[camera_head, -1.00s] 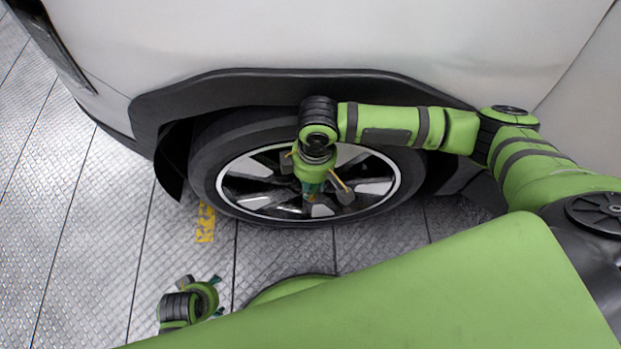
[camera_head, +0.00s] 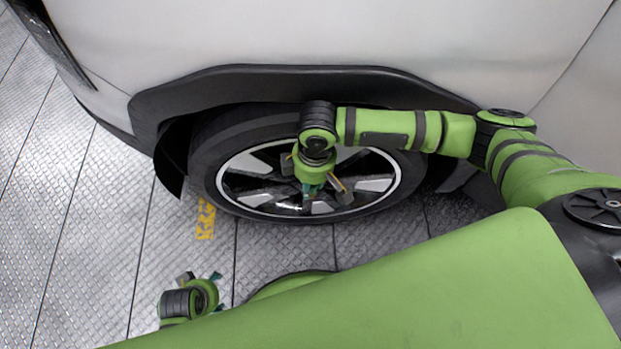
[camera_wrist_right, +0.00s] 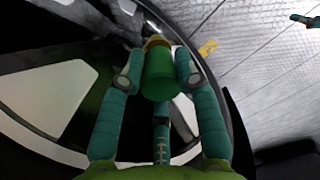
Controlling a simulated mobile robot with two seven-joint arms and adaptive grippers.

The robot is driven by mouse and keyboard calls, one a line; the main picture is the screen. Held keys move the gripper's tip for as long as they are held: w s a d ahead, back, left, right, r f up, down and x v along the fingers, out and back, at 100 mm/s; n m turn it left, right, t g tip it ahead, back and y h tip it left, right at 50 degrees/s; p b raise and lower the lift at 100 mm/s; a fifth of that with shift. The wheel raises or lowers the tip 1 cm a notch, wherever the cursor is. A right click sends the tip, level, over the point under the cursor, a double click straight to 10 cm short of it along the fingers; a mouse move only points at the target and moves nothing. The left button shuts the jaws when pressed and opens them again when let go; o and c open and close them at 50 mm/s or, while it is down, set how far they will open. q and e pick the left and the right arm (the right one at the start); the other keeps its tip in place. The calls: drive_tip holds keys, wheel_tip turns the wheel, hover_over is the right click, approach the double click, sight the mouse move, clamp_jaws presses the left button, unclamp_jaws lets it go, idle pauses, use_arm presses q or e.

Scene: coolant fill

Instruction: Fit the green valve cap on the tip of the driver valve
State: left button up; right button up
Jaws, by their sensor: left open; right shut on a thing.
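The green valve cap (camera_wrist_right: 160,78) is between the teal fingers of my right gripper (camera_wrist_right: 158,75) in the right wrist view. The gripper is shut on it. A yellowish piece shows just beyond the cap, and I cannot tell whether it is the valve tip. In the head view my right gripper (camera_head: 310,197) points down in front of the lower middle of the wheel (camera_head: 259,201); the cap and driver valve cannot be made out there. My left gripper (camera_head: 204,278) is open and empty, low over the floor at the bottom left.
The black tyre (camera_head: 202,165) sits under the dark wheel arch (camera_head: 260,86) of a white vehicle (camera_head: 300,30). A yellow floor mark (camera_head: 205,220) lies left of the wheel. The metal floor (camera_head: 100,230) at the left is clear.

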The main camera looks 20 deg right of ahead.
drive_tip(key=shift+f, duration=0.6)
drive_tip(key=o, duration=1)
drive_tip(key=shift+r, duration=0.1)
drive_tip(key=r, duration=1.1)
drive_tip(key=shift+s+d+r, duration=0.1)
drive_tip(key=shift+d+r, duration=0.25)
drive_tip(key=shift+r, duration=0.05)
